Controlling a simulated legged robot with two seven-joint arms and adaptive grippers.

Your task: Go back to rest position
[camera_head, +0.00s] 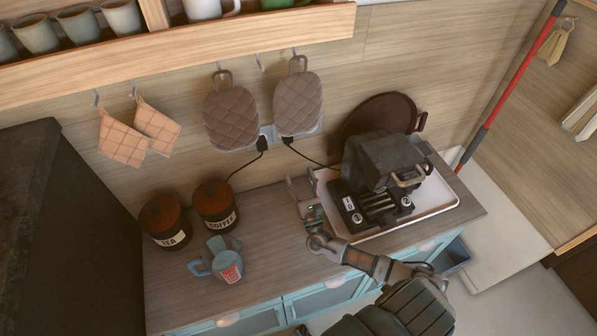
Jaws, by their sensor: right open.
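My right arm comes in from the bottom right over the counter (280,265). My right gripper (302,183) is open and empty, its fingers pointing toward the back wall. My left gripper is not in view.
Tea (166,222) and coffee (215,205) canisters and a blue-handled jug (217,259) stand left of my gripper. Above are a mug shelf (200,45) and hanging quilted pads (230,117). Teal drawers (325,298) line the front. Bare counter lies between jug and arm.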

